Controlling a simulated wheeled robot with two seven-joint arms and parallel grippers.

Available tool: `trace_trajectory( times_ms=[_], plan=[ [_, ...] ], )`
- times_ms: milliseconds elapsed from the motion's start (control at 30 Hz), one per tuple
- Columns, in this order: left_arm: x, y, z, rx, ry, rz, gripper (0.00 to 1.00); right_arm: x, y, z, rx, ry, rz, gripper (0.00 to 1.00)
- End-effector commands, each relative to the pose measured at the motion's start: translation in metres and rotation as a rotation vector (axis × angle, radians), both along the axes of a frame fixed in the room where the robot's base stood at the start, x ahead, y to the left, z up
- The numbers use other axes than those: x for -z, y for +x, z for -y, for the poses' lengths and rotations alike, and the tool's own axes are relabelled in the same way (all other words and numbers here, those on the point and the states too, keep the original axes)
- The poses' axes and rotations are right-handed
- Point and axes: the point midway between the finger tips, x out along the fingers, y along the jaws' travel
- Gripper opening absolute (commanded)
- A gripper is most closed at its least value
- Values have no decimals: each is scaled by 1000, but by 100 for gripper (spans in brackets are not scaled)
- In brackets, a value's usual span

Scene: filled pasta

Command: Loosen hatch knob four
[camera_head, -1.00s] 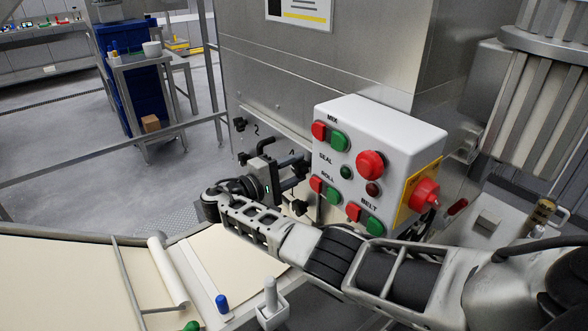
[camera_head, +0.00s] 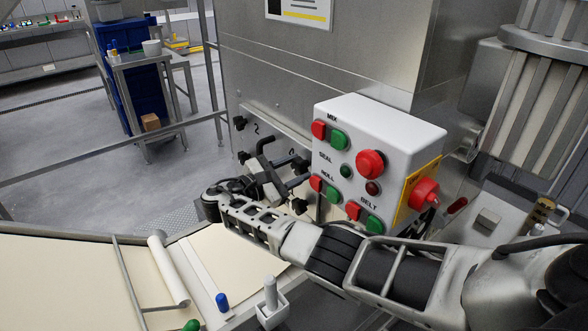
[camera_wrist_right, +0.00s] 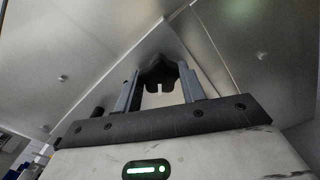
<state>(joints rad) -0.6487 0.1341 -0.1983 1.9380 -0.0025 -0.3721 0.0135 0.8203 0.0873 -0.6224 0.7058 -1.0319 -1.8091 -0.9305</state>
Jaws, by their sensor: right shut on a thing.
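The steel hatch (camera_head: 268,137) on the machine's side has black knobs around its edge and a printed 2; a second mark, partly covered, reads like a 4. My right gripper (camera_head: 301,171) reaches the hatch beside this mark, rolled to a tilt. In the right wrist view, the gripper (camera_wrist_right: 161,82) has its two fingers on either side of a black lobed knob (camera_wrist_right: 160,70) and is shut on it. The knob sits against the hatch face. In the head view it is mostly hidden by the fingers. My left gripper is not in view.
A white control box (camera_head: 380,125) with red and green buttons and a red side knob (camera_head: 423,193) stands close right of my gripper. Other hatch knobs (camera_head: 243,158) are nearby, one (camera_head: 299,206) just below the gripper. A conveyor with pale sheets (camera_head: 70,275) lies in front.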

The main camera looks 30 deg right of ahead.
Motion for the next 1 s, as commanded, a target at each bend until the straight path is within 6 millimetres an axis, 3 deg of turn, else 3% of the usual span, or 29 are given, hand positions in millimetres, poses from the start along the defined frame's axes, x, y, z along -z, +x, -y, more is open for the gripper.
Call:
trace_trajectory(
  times_ms=[500,1000],
  plan=[
    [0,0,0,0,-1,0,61,1,0,-1,-4,-29,-369,17],
    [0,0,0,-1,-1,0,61,1,-1,-1,-3,-36,-455,17]
  ],
)
